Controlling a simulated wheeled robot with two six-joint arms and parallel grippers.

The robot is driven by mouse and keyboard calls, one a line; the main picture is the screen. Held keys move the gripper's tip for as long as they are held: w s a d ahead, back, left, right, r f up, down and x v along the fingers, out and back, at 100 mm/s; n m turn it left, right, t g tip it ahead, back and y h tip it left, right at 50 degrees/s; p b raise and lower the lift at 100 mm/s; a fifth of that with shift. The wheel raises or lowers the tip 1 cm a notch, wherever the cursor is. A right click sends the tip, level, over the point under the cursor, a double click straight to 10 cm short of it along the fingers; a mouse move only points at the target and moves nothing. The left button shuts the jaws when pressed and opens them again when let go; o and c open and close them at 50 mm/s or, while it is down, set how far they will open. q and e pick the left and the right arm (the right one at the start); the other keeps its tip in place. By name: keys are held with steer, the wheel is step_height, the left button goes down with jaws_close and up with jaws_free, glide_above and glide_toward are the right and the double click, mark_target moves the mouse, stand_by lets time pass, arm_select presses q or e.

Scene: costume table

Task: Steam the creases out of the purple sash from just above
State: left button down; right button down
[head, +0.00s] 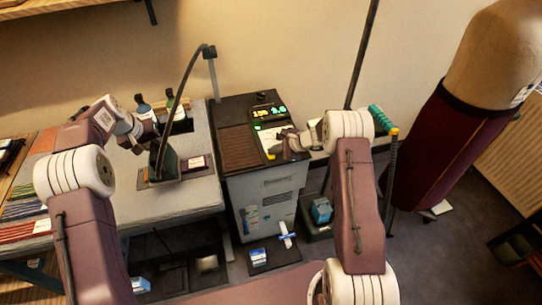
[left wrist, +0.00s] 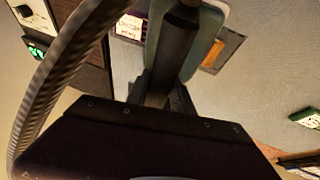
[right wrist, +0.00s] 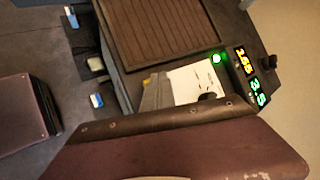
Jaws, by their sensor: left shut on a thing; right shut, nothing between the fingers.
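My left gripper (head: 148,143) is shut on the dark handle of a steam iron (head: 165,163), over the grey padded table (head: 185,196). The iron's dark handle and grey-green body fill the middle of the left wrist view (left wrist: 178,50). Whether the iron touches what is under it I cannot tell. A small dark purple piece with a white label (head: 196,165) lies beside it. I cannot clearly make out the purple sash. My right gripper (head: 296,143) is shut and empty at the steam station's control panel (head: 268,130). The panel shows lit yellow and green digits (right wrist: 250,75) and a green lamp (right wrist: 216,58).
A dark hose (head: 185,75) arches from the iron to a post. Bottles (head: 145,106) stand at the table's back. Folded striped cloths (head: 30,231) lie at the left. A dress form (head: 470,105) stands at the right.

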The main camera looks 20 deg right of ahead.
mark_target(274, 156)
arm_select(q)
steer(key=shift+r, duration=0.1)
arm_select(e)
steer(key=shift+f, duration=0.5)
stand_by(3.2)
steer(key=shift+r, duration=0.95)
steer(key=shift+r, duration=2.5)
